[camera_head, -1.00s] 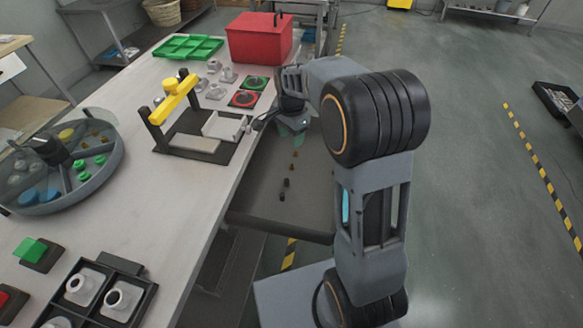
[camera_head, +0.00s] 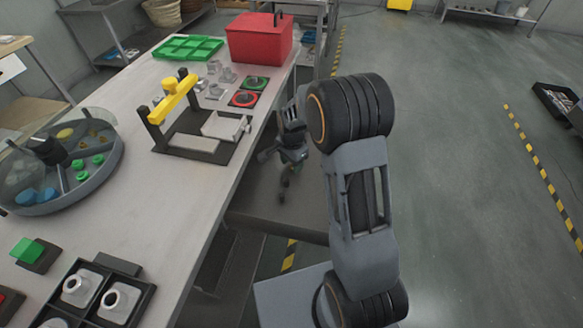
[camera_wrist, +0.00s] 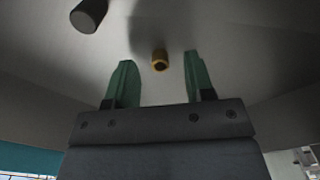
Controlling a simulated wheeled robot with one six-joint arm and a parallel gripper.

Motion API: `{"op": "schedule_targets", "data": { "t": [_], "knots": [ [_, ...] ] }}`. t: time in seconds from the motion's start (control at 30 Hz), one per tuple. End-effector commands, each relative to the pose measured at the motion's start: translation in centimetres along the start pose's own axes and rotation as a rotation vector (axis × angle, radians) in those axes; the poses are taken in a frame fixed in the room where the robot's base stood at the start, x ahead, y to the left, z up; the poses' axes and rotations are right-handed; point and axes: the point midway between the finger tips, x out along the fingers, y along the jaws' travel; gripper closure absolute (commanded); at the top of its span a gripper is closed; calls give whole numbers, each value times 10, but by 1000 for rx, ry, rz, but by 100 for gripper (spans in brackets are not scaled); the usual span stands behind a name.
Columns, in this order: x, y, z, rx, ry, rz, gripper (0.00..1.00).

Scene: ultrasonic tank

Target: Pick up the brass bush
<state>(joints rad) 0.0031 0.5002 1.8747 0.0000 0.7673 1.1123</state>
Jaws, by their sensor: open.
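The brass bush (camera_wrist: 159,61) is a small gold-coloured ring on a pale grey surface in the wrist view. It shows between the two green fingers of my gripper (camera_wrist: 158,57), with a gap on both sides. The fingers are apart and hold nothing. How far the bush is from the fingertips in depth is hard to tell. In the head view, my gripper (camera_head: 287,158) points down over the grey tray (camera_head: 250,205) beside the bench, and the bush is hidden behind it.
A dark cylinder (camera_wrist: 89,15) lies left of the bush in the wrist view. Dark small parts (camera_head: 284,188) lie on the tray in the head view. The bench (camera_head: 185,215) borders the tray on the left, with a yellow-handled fixture (camera_head: 172,98) near its edge.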

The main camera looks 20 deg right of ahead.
Motion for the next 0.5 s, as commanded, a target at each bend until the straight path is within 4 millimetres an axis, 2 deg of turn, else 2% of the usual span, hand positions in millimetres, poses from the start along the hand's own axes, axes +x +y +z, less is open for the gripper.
{"op": "schedule_targets", "data": {
  "t": [0.1, 0.37, 0.5],
  "knots": [
    [8, 0, 0, 0, 0, 0, 51],
    [10, 0, 0, -1, 0, -1, 51],
    [10, 0, 0, -1, 0, -1, 64]
  ]
}}
